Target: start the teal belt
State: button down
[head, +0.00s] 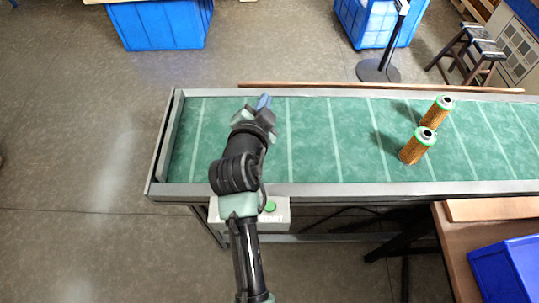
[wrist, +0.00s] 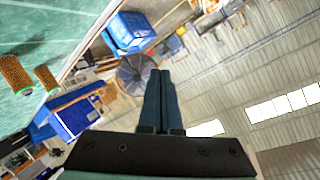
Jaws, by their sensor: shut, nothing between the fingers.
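The teal belt (head: 320,140) runs across the head view inside a grey metal frame, with pale cross lines on its surface. Two orange filter cartridges with green end rings, a nearer one (head: 416,147) and a farther one (head: 437,112), stand on its right part. A light box with a green button (head: 269,207) and partly hidden lettering is fixed at the belt's near edge. My arm covers its left part. My gripper (head: 264,102) is over the belt's left part, beyond the button and apart from it. In the wrist view its fingers (wrist: 162,100) are together and empty.
A brown table (head: 458,260) with a blue bin (head: 508,270) stands at the near right. Blue crates (head: 160,25), a post on a round black base (head: 378,70) and stools (head: 466,45) stand beyond the belt. The floor at the left is clear.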

jog(key=s+f+m+g+p, duration=0.25)
jog(key=s+f, duration=0.25)
jog(key=f, duration=0.5)
jog(key=m+g+h+p, duration=0.1)
jog(key=g+p, duration=0.1)
jog(key=g, duration=0.1)
send_over(267, 209)
notch_tip(267, 209, down, 9)
notch_tip(267, 209, down, 8)
jog(key=b, duration=0.6)
jog(key=shift+r, duration=0.25)
jog(key=shift+f+b, duration=0.65)
jog(key=shift+b, duration=0.4)
jog(key=shift+f+b, duration=0.4)
jog(key=shift+b, duration=0.25)
